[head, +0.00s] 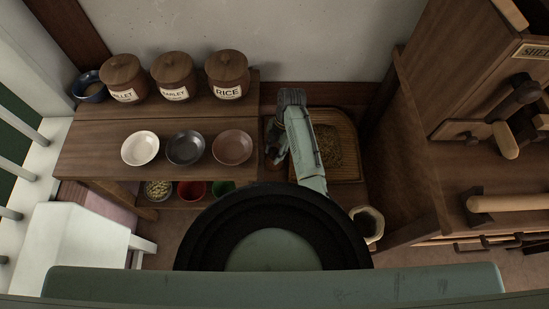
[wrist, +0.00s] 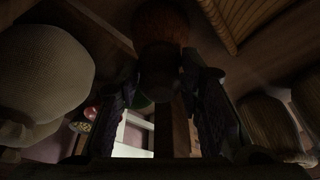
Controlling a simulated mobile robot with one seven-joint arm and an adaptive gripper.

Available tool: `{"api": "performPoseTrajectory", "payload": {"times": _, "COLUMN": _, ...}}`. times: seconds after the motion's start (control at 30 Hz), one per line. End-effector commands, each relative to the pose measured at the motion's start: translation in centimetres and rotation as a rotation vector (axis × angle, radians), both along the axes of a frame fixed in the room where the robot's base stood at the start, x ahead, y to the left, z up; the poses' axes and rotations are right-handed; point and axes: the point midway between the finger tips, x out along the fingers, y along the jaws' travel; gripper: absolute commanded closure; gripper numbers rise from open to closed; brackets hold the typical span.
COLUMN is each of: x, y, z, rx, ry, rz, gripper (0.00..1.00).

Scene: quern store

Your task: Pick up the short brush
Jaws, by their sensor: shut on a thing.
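My gripper (wrist: 163,82) shows in the wrist view with its two dark fingers on either side of a brown, rounded thing, which looks like the short brush (wrist: 160,24). Its reddish-brown, bristle-like end is at the top of the picture, and a darker narrower part lies between the fingers. The picture is dim, so its outline is hard to read. In the head view my gripper (head: 276,153) is beside the left edge of the wicker tray (head: 352,146), largely covered by my arm. The brush cannot be made out clearly there.
Three bowls (head: 185,147) stand on the wooden bench left of my gripper, with lidded jars (head: 172,76) behind. Small containers (head: 192,190) sit on the shelf below. A pale sack (head: 368,222) stands at the right.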

Motion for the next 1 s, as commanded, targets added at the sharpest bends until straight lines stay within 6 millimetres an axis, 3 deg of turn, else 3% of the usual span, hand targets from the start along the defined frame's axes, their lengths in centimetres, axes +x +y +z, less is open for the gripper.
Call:
{"api": "performPoseTrajectory", "payload": {"times": 0.13, "x": 0.0, "y": 0.0, "z": 0.0, "rx": 0.000, "ry": 0.000, "rz": 0.000, "gripper": 1.00}}
{"api": "performPoseTrajectory", "payload": {"times": 0.63, "x": 0.0, "y": 0.0, "z": 0.4, "rx": 0.000, "ry": 0.000, "rz": 0.000, "gripper": 1.00}}
{"api": "performPoseTrajectory", "payload": {"times": 0.77, "x": 0.1, "y": 0.0, "z": 1.5, "rx": 0.001, "ry": -0.002, "rz": 0.000, "gripper": 1.00}}
{"api": "performPoseTrajectory", "payload": {"times": 1.0, "x": 0.1, "y": 0.0, "z": 5.4, "rx": 0.001, "ry": -0.005, "rz": 0.002, "gripper": 1.00}}
